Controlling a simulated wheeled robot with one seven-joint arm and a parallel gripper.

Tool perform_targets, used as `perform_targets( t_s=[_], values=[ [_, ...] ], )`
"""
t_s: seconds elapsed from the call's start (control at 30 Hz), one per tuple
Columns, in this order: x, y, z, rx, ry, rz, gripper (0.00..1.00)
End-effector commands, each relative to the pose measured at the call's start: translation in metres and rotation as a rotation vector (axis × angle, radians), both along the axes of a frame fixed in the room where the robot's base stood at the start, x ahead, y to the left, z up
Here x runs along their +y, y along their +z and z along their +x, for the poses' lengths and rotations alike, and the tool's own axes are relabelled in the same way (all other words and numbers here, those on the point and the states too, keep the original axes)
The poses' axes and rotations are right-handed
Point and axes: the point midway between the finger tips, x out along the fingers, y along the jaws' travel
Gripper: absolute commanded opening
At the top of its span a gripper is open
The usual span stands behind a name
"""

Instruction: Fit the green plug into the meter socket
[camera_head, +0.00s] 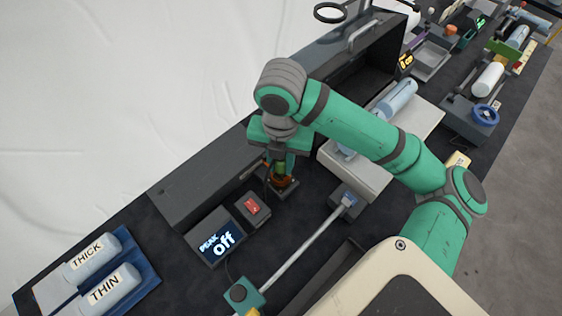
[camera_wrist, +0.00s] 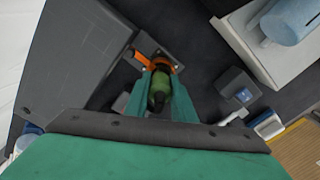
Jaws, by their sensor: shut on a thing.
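My gripper (camera_head: 278,162) points down over the dark bench and is shut on the green plug (camera_wrist: 158,92). In the wrist view the plug sits between the two green fingers. Its lower end lies over an orange-collared socket (camera_wrist: 140,58) on a dark base. The socket also shows under my gripper in the head view (camera_head: 284,182). The plug's tip is hidden, so I cannot tell whether it is inside the socket or just above it. The meter (camera_head: 218,238) stands nearer, its screen reading "PEAK off".
A box with a red switch (camera_head: 253,207) stands between meter and socket. A dark grey block (camera_head: 205,170) lies behind, and a pale block with a blue cylinder (camera_head: 352,172) is on the right. A rod (camera_head: 305,243) crosses the bench in front. THICK and THIN cylinders lie at left.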

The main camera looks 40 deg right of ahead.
Motion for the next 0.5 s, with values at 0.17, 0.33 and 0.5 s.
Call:
perform_targets(
  t_s=[0.17,0.33,0.5],
  values=[
    [-0.0001,-0.0003,-0.0001,0.000,0.000,0.000,0.01],
    [0.0000,-0.0028,-0.0001,0.001,0.000,0.001,0.01],
    [0.0000,-0.0066,-0.0002,0.001,-0.001,0.001,0.01]
  ],
)
